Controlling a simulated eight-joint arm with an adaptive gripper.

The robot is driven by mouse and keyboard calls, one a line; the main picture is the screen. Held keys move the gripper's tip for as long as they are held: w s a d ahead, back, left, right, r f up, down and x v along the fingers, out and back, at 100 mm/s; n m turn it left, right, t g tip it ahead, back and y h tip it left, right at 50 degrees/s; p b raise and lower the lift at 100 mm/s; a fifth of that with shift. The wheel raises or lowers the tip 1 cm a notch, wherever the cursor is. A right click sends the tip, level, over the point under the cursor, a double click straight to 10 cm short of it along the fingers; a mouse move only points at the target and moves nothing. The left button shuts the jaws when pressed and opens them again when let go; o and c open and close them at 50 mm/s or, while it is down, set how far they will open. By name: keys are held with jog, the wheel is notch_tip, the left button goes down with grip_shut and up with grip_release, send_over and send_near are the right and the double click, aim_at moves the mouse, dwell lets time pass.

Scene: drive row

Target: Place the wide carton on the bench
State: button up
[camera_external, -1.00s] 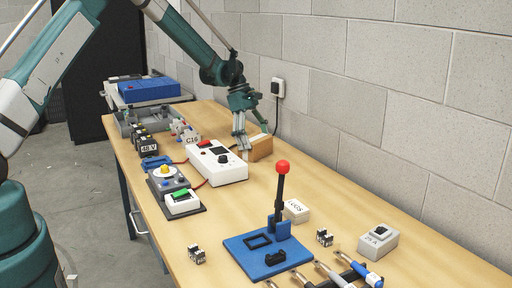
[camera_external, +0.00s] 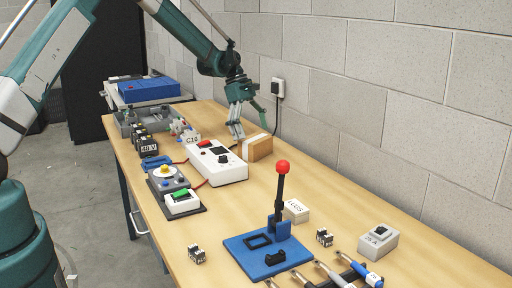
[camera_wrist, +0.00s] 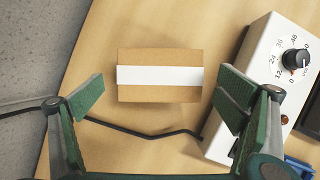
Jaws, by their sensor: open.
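The wide carton (camera_external: 260,149) is a brown box with a white band. It rests on the bench (camera_external: 330,190) near the wall, behind the white power supply (camera_external: 217,163). My gripper (camera_external: 238,131) is open and empty, a little above and to the left of the carton in the external view. In the wrist view the carton (camera_wrist: 160,56) lies ahead of my gripper (camera_wrist: 165,92), roughly centred between the two spread fingers and apart from both.
In the wrist view the power supply (camera_wrist: 262,85) sits close by the right finger and a black cable (camera_wrist: 140,133) crosses the bench. A wall socket (camera_external: 278,87) is behind the carton. A blue press with a red knob (camera_external: 282,167) stands nearer the camera.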

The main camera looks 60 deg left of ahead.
jog(key=v, duration=0.8)
jog(key=shift+r, duration=0.2)
dwell(0.3)
jog(key=s+d+r+m+t+y, duration=0.1)
jog(key=s+d+r+m, duration=0.4)
jog(key=s+d+r, duration=0.65)
jog(key=s+d+r+m+t+y, duration=0.15)
jog(key=s+d+r+m, duration=0.4)
jog(key=d+r, duration=0.6)
jog(key=s+d+m+y, duration=0.1)
jog(key=s+d+m, duration=0.5)
jog(key=s+d, duration=0.75)
jog(key=s+d+f+m+t, duration=0.1)
jog(key=s+f+m, duration=0.2)
jog(key=s, duration=0.5)
jog(key=s+d+f+m+t, duration=0.2)
jog(key=s+f+m, duration=0.1)
jog(key=s, duration=0.5)
jog(key=shift+d+y, duration=0.35)
